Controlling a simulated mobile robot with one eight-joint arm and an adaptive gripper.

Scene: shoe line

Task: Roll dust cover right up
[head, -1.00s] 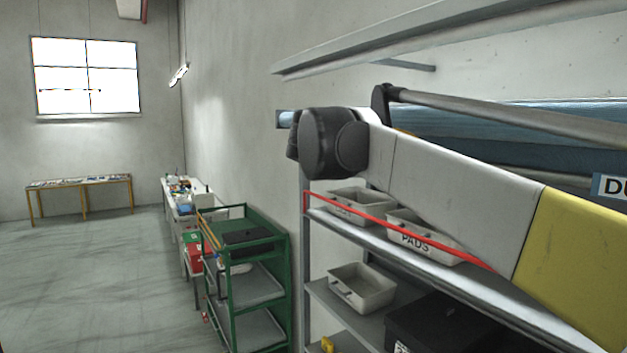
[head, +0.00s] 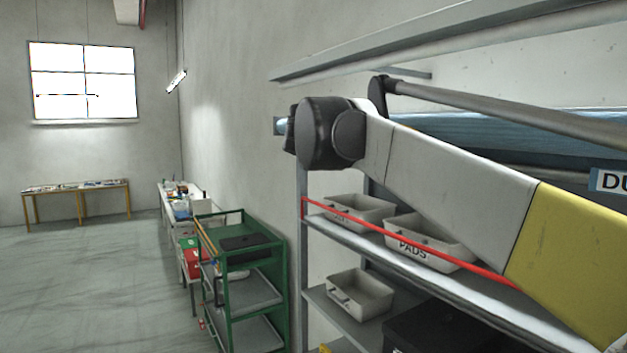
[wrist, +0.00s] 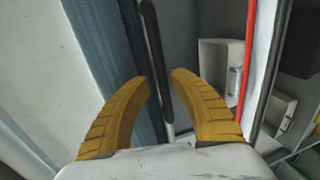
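The dust cover (head: 540,135) is a blue fabric band running along the top of the shelf rack. A label reading "DU" (head: 612,181) is cut off at the right edge. The cover also shows in the wrist view as a blue ribbed strip (wrist: 95,55) left of my fingers. My gripper (wrist: 161,78) has two curved yellow fingers, spread apart. A thin dark bar (wrist: 153,50) with a grey lower part shows in the gap between the fingertips; I cannot tell whether it lies between them or beyond. In the head view my arm hides the gripper and part of the cover.
Below, the rack's shelf has a red edge strip (head: 400,238) and grey bins, one marked PADS (head: 430,240). Another bin (head: 358,297) sits lower. A wall ledge (head: 350,62) runs above. A green cart (head: 240,268) stands left; open floor (head: 100,280) lies beyond.

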